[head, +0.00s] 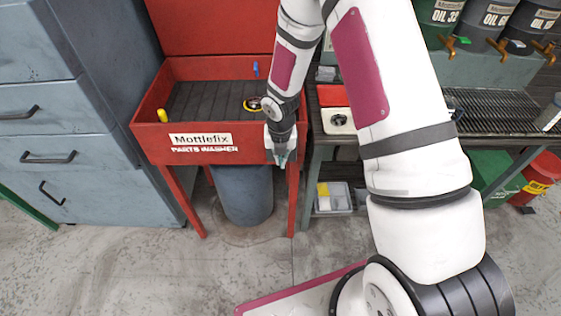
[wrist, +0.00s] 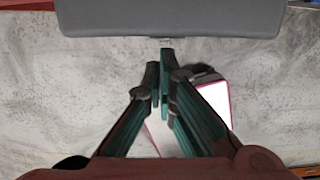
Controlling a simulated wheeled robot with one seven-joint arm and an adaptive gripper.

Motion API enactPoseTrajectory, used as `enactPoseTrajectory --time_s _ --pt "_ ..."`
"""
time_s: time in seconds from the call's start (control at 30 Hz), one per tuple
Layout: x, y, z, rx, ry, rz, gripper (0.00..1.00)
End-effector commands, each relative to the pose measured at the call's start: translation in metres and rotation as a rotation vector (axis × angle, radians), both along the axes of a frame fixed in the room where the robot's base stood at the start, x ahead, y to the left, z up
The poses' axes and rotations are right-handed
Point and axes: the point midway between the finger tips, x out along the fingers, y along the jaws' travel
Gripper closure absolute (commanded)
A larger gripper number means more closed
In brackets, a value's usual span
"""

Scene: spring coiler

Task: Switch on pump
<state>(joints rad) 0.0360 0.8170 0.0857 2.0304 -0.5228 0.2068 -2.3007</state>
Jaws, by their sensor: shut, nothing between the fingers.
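The red parts washer (head: 205,145) stands at the left of centre in the head view, with a white "Mottlefix" label on its front wall. My gripper (head: 281,162) hangs in front of the right end of that wall. Its fingers are together and empty, pointing down; they also show in the wrist view (wrist: 165,80). A small pale patch shows beside the gripper on the wall, mostly covered by it. I cannot tell if this is the pump switch, or whether the gripper touches the wall. No pump switch is clearly visible.
A grey drum (head: 243,195) stands below. Blue-grey drawers (head: 50,130) are at the left, a workbench (head: 470,105) at the right. A dark grey block (wrist: 170,17) crosses the top of the wrist view.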

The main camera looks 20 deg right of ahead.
Motion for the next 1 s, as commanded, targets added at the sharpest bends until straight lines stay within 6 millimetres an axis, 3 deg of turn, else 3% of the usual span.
enactPoseTrajectory --time_s 0.57,1.0 --pt "0.0106 -0.0034 -0.0067 0.000 0.000 0.000 1.00" --pt "0.0089 -0.0028 0.0004 0.001 -0.001 0.000 1.00"
